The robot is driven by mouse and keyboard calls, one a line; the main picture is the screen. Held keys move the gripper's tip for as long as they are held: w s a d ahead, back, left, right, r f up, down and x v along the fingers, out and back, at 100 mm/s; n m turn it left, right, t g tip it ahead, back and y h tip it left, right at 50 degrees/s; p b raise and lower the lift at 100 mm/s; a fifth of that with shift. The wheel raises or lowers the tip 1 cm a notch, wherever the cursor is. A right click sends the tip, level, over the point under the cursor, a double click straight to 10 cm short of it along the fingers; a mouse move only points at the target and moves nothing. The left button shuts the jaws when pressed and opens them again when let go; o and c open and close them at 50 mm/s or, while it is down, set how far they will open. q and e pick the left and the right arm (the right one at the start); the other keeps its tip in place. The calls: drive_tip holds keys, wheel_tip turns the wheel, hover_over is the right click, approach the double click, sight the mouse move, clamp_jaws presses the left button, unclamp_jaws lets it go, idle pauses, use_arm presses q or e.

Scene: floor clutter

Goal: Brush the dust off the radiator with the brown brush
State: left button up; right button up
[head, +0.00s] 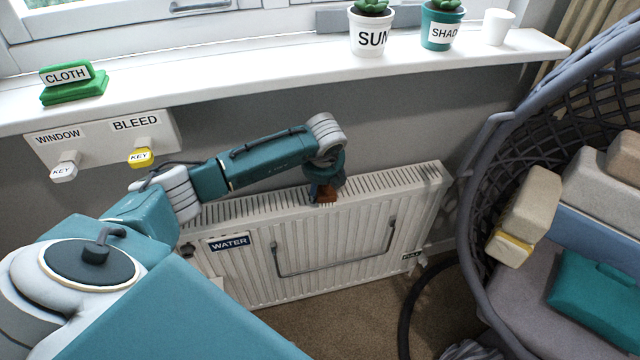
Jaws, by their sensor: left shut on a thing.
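The white radiator (300,240) stands against the grey wall below the window sill, with a slatted top, a "WATER" label and a rail on its front. My left arm reaches across to it from the left. My left gripper (322,186) points down at the middle of the radiator's top and is shut on the brown brush (324,194). Only a small brown part of the brush shows; the gripper hides the rest. The brush is at the top slats, but I cannot tell whether it touches them. Dust cannot be made out clearly. My right gripper is not in view.
The sill (270,78) above holds a green cloth (73,90), plant pots (371,38) and a white cup (497,27). A key board (100,140) hangs at the left. A hanging chair (478,180) with cushions crowds the right. A dark hose (408,310) lies on the carpet.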

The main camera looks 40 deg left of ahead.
use_arm(q)
drive_tip(key=shift+w+d+b, duration=0.65)
drive_tip(key=shift+w+d, duration=0.15)
drive_tip(key=shift+w, duration=0.15)
drive_tip(key=shift+w+d+r, duration=0.1)
drive_tip(key=shift+w+d, duration=0.35)
drive_tip(key=shift+w, duration=0.1)
drive_tip(key=shift+w+d+f+b, duration=0.2)
drive_tip(key=shift+w+d+b, duration=0.5)
drive_tip(key=shift+b, duration=0.35)
drive_tip(key=shift+w+d+b, duration=0.35)
drive_tip(key=shift+w+b, duration=0.1)
drive_tip(key=shift+w, duration=0.15)
drive_tip(key=shift+w+d, duration=0.15)
drive_tip(key=shift+d, duration=0.1)
drive_tip(key=shift+s+a+p, duration=0.35)
drive_tip(key=shift+s+a, duration=0.45)
drive_tip(key=shift+s, duration=0.15)
drive_tip(key=shift+s+a+p, duration=0.6)
drive_tip(key=shift+s+a, duration=1.25)
drive_tip(key=shift+s, duration=0.3)
